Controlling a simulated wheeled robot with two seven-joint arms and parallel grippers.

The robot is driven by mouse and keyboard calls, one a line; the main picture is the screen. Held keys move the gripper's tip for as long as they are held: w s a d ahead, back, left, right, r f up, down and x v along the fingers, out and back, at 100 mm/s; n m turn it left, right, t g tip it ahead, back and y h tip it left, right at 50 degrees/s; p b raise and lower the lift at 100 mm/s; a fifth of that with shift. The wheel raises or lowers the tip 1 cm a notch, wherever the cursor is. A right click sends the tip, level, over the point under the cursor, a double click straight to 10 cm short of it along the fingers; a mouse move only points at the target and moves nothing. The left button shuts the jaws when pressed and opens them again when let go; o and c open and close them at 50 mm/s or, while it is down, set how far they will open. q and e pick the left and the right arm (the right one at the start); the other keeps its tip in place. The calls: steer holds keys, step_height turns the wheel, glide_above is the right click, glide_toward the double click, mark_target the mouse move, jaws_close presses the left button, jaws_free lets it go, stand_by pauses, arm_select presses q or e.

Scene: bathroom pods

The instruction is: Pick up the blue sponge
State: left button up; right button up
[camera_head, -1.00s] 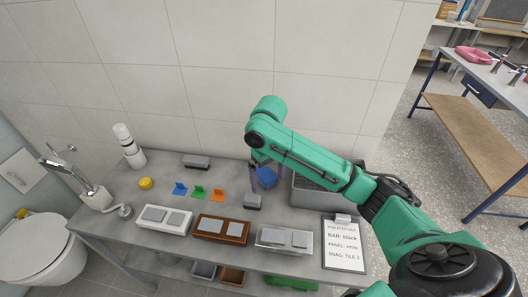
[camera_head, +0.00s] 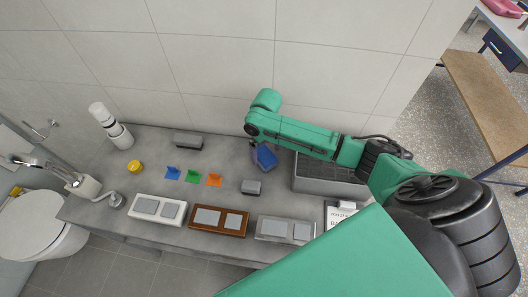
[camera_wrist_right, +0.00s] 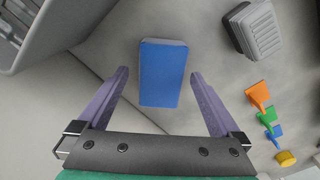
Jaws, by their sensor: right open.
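The blue sponge (camera_head: 266,157) is a small block on the grey counter, left of the grey tray, in the head view. In the right wrist view, the sponge (camera_wrist_right: 162,73) lies ahead of and between the purple fingers. My right gripper (camera_wrist_right: 160,78) is open and empty, with a gap to the sponge on both sides. In the head view my right gripper (camera_head: 256,153) is beside the sponge, its fingers partly hidden. I cannot tell whether the fingers are at the sponge's height. My left gripper is not in view.
A grey tray (camera_head: 330,183) stands close right of the sponge. A small grey box (camera_head: 251,187) lies in front of it. Orange (camera_head: 214,179), green (camera_head: 193,177) and blue (camera_head: 173,174) pieces lie to the left. The tiled wall (camera_head: 220,70) is close behind.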

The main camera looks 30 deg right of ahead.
steer(key=shift+s+a+f, duration=0.1)
steer(key=shift+s+f, duration=0.05)
steer(key=shift+f, duration=0.5)
steer(key=shift+s+f, duration=0.1)
steer(key=shift+f, duration=0.5)
steer(key=shift+w, duration=0.1)
steer(key=c, duration=1.3)
steer(key=shift+o, duration=0.2)
